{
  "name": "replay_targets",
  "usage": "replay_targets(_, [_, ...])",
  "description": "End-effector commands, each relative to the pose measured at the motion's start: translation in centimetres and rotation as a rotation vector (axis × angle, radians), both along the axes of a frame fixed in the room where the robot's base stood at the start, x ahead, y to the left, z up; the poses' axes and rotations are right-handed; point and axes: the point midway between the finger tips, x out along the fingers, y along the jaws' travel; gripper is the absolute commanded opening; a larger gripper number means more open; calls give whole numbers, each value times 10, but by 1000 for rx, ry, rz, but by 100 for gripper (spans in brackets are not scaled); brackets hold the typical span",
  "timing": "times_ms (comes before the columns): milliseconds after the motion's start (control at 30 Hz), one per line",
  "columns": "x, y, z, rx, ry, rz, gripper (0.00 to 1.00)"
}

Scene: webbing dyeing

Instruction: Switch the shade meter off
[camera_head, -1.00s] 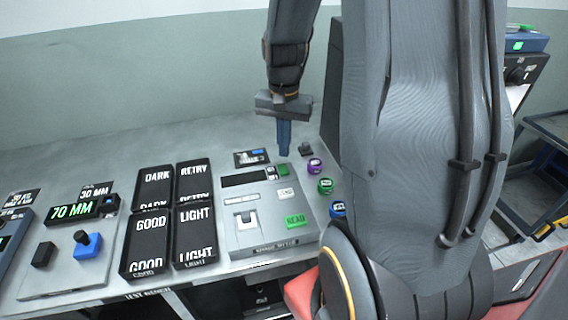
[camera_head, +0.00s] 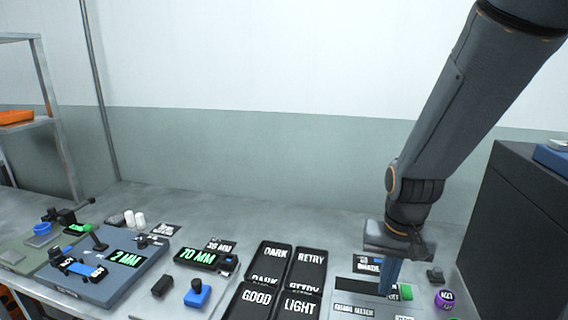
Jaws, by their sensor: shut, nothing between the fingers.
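The shade meter (camera_head: 345,291) is a light grey panel at the bottom right, and its lower part is cut off by the picture edge. A green button (camera_head: 406,292) shows at its upper right. My gripper (camera_head: 388,291) points down with its fingers shut and empty. Its tips are over the meter's upper part, just left of the green button and covering part of the dark display. I cannot tell whether the tips touch the panel. A dark sign (camera_head: 368,264) with a blue patch stands behind the meter, partly hidden by my gripper.
Black trays (camera_head: 270,251) marked DARK, RETRY, GOOD and LIGHT lie left of the meter. A 70 MM gauge (camera_head: 197,256) and a blue 2 MM device (camera_head: 110,275) are further left. A purple roll (camera_head: 445,299) and a dark cabinet (camera_head: 510,240) stand to the right.

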Motion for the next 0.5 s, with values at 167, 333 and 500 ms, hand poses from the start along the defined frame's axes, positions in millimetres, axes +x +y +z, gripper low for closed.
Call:
replay_targets(167, [-29, 37, -12, -18, -40, 257, 0])
replay_targets(333, [-35, 42, -12, -22, -48, 312, 0])
replay_targets(500, [-35, 41, -12, -22, -49, 309, 0])
